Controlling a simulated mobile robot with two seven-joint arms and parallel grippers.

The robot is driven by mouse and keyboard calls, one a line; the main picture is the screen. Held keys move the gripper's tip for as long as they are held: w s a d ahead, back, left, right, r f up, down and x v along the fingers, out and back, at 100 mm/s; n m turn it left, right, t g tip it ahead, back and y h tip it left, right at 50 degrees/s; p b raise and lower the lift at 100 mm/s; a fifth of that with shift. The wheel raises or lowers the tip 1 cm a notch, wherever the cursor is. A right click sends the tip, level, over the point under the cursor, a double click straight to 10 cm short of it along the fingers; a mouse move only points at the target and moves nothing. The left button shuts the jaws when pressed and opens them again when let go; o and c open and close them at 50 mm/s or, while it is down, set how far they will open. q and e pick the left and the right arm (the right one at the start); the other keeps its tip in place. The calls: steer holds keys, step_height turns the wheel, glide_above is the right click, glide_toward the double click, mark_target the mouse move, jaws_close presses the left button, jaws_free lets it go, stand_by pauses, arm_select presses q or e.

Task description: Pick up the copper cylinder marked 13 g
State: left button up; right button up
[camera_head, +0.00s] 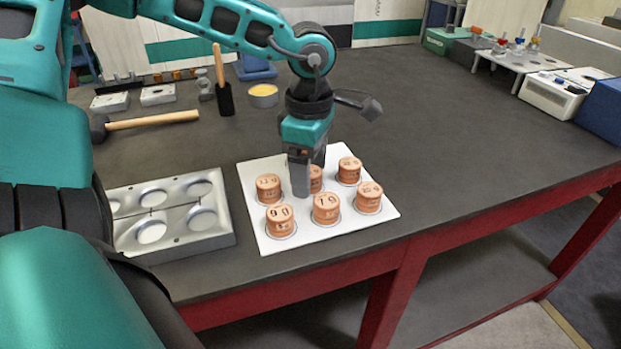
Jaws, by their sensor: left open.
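Several copper cylinders stand upright in two rows on a white board (384,221). The back row has a left one (268,188), a middle one (316,182) and a right one (349,171). The front row has a left one (280,221), a middle one (326,209) and a right one (369,198). The top marks are small and blurred, so I cannot tell which reads 13 g. My left gripper (309,181) points down, open, at the back-middle cylinder. Its near finger hides that cylinder's left part and its mark. I cannot tell whether the fingers touch it. My right gripper is not in view.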

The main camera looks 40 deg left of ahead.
arm_select(q)
jaws_close()
stand_by(0.8)
